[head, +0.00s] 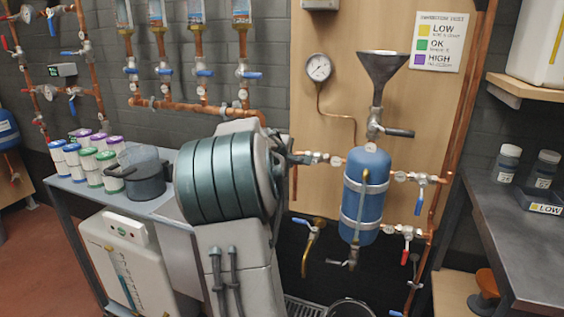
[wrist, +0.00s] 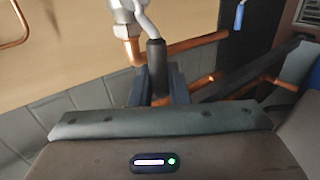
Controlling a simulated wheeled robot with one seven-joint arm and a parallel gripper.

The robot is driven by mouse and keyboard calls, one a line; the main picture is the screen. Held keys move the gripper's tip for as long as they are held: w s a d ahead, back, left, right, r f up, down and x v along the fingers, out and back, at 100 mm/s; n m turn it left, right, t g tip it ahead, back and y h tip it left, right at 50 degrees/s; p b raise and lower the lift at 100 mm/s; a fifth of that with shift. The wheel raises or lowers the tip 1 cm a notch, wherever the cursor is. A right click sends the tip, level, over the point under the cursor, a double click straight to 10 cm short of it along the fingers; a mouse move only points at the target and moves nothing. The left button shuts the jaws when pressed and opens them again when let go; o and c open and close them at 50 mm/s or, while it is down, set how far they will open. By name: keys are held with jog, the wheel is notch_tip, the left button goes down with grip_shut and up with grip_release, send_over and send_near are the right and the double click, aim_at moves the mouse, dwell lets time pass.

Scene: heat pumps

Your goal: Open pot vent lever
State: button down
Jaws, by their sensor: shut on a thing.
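The blue pot (head: 366,200) stands upright on the wooden panel, strapped with metal bands. A valve (head: 320,157) sits on the pipe at its upper left. My gripper (head: 291,160) is at the left end of that valve, mostly hidden by my arm in the head view. In the wrist view my gripper (wrist: 157,78) is shut on a dark-sleeved lever (wrist: 155,53). The lever's bare metal stem rises to a metal valve body (wrist: 124,12). The lower part of the sleeve is hidden between the fingers.
A funnel (head: 381,70) with a dark-handled valve (head: 397,132) stands above the pot. Blue-handled (head: 421,191) and red-handled (head: 405,256) valves hang at the right. A pressure gauge (head: 318,67) is on the panel. A grey pot (head: 142,175) and several jars (head: 94,165) stand on the left bench.

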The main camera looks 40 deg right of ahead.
jog(key=shift+s+f, duration=0.15)
jog(key=shift+f, duration=0.1)
jog(key=c, duration=1.5)
grip_release()
jog(key=shift+o, duration=0.2)
jog(key=shift+r, duration=0.1)
jog(key=shift+a+r, duration=0.2)
jog(key=shift+a, duration=0.05)
jog(key=v, duration=1.3)
jog(key=shift+s, duration=0.1)
